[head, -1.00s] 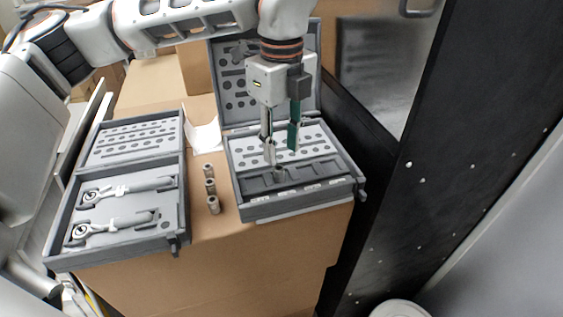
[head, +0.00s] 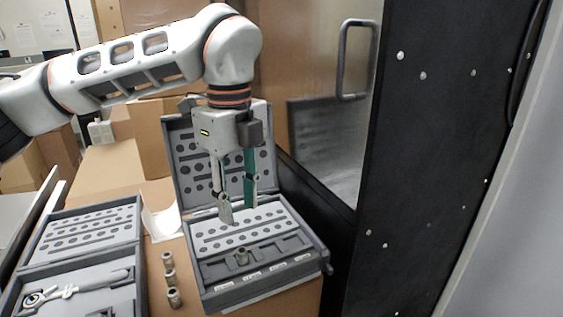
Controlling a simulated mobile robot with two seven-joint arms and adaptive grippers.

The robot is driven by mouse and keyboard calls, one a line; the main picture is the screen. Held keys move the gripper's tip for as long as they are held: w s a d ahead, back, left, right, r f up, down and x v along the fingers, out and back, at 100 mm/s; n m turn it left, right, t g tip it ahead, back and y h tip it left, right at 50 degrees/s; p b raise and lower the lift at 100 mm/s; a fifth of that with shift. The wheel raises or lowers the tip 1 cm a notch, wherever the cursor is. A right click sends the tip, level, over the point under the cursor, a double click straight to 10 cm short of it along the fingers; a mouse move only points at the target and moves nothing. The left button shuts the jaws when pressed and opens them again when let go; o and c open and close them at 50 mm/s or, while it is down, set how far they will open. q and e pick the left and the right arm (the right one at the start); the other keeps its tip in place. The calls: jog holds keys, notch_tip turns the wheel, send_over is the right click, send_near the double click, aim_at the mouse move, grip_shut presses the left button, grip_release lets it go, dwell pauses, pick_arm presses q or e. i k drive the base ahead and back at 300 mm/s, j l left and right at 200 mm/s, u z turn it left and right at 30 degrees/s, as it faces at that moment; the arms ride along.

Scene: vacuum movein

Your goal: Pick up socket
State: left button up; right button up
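Three metal sockets stand in a row on the cardboard surface between the two toolboxes: a far socket (head: 167,259), a middle socket (head: 170,276) and a near socket (head: 174,298). Another socket (head: 241,257) stands in the front tray of the right toolbox (head: 208,300). My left gripper (head: 238,205) points down over that toolbox's foam insert, behind the socket in the tray. Its fingers are apart with nothing visible between them. My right gripper is not in view.
The left toolbox (head: 62,263) lies open with a ratchet in it. The right toolbox's raised lid (head: 195,170) stands behind my gripper. A black panel (head: 440,150) and a metal door handle (head: 345,60) are at the right. Cardboard boxes (head: 150,125) stand behind.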

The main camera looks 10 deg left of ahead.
aim_at(174, 294)
jog(key=k, duration=0.95)
